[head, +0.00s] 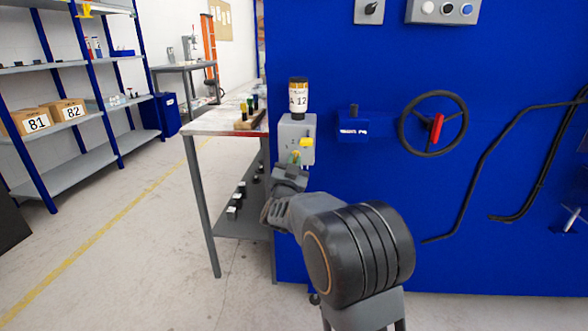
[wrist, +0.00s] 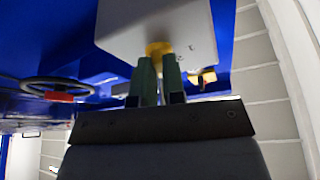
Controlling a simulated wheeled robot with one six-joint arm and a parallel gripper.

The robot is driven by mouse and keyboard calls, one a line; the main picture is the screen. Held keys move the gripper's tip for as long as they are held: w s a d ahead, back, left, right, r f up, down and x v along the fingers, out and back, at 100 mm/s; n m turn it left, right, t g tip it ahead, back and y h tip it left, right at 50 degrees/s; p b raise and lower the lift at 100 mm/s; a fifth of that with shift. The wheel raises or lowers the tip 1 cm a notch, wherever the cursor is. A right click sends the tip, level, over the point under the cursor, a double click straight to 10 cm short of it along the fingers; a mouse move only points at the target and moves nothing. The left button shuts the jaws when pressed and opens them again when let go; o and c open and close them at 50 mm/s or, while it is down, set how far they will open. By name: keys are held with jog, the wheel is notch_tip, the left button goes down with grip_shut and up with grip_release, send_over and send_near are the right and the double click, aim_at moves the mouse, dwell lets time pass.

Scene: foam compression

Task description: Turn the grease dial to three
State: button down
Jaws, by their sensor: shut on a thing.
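The grease dial is a yellow knob (head: 306,142) on the front of a grey box (head: 285,130) at the left end of the blue panel. It also shows in the wrist view (wrist: 158,48), against the pale face of the box. My gripper (head: 296,157) reaches up to the box from below. In the wrist view its two green fingers (wrist: 158,62) are shut on the knob, one on each side.
A jar marked A 12 (head: 298,98) stands on top of the box. A small blue box (head: 353,126) and a black handwheel with a red handle (head: 433,124) are to the right. A workbench (head: 212,122) stands close on the left. Open floor lies farther left.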

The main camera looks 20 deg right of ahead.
jog(key=shift+r+m+h, duration=0.35)
jog(key=shift+m+h, duration=0.05)
jog(key=c, duration=1.2)
grip_release()
jog(key=shift+w, duration=0.1)
jog(key=shift+c, duration=0.2)
jog(key=shift+o, duration=0.2)
jog(key=shift+d+f+g, duration=0.15)
jog(key=shift+d+g, duration=0.15)
jog(key=shift+a, duration=0.15)
jog(key=shift+a+f, duration=0.1)
jog(key=p+v, duration=0.1)
jog(key=v, duration=1.2)
jog(key=shift+s, duration=0.3)
jog(key=shift+a+p, duration=0.1)
jog(key=shift+p, duration=0.2)
